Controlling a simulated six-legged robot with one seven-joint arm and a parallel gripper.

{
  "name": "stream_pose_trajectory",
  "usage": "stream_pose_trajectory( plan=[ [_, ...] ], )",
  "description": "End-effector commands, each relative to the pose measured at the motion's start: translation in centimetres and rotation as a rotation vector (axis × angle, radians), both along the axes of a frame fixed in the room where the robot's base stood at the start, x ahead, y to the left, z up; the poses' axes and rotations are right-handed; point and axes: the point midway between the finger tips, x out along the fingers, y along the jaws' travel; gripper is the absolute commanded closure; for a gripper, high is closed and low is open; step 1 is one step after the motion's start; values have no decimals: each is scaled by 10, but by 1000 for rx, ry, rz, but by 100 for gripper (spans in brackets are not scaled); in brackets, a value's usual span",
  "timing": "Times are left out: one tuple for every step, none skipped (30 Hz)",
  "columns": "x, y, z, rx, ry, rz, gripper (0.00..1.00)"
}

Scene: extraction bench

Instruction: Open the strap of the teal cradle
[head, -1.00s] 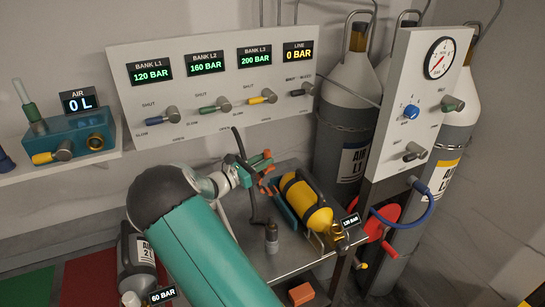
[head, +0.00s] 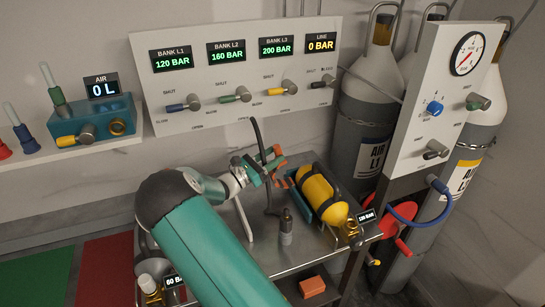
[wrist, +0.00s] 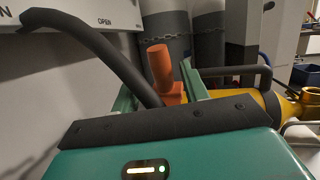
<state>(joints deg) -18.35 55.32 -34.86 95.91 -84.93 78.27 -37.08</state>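The yellow bottle (head: 324,194) lies in the cradle on the metal bench, with dark bands across it. The teal cradle (head: 293,199) shows only as a narrow edge on the bottle's left. My gripper (head: 263,170) is at the far left end of the bottle, above the bench. In the wrist view, its two green fingers stand apart, with an upright orange lever (wrist: 164,72) between them; I cannot tell whether they touch it. A black bar (wrist: 235,72) runs right from there above the yellow bottle (wrist: 287,106). The strap's fastening is hidden behind my gripper.
A black curved tube (head: 258,140) rises close beside my gripper and crosses the left of the wrist view. A small dark fitting (head: 286,228) stands on the bench (head: 265,262). The valve panel (head: 235,110) is behind; the gauge panel (head: 440,110) and tall cylinders stand right.

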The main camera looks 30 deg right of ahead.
Motion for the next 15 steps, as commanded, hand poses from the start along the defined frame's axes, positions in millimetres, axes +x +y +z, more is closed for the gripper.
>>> stream_pose_trajectory(
  plan=[
    [0, -1, 0, 0, -1, -2, 56],
    [0, -1, 1, -1, -1, -2, 56],
    [-1, -1, 1, -1, -1, -3, 56],
    [-1, -1, 1, -1, -1, -3, 56],
    [-1, -1, 1, -1, -1, -3, 56],
    [-1, -1, 1, -1, -1, -3, 56],
    [-1, -1, 1, -1, -2, -3, 56],
    [-1, -1, 1, -1, -2, -3, 56],
    [-1, 1, 0, -1, -2, -3, 56],
    [-1, 2, 0, -1, -2, -3, 56],
    [0, 5, -1, -1, -1, -2, 56],
    [0, 9, -2, 0, -1, -1, 56],
    [0, 12, -3, 0, -1, -1, 56],
    [0, 17, -4, 0, -1, -2, 56],
    [0, 23, -6, -1, 0, -1, 56]
  ],
)
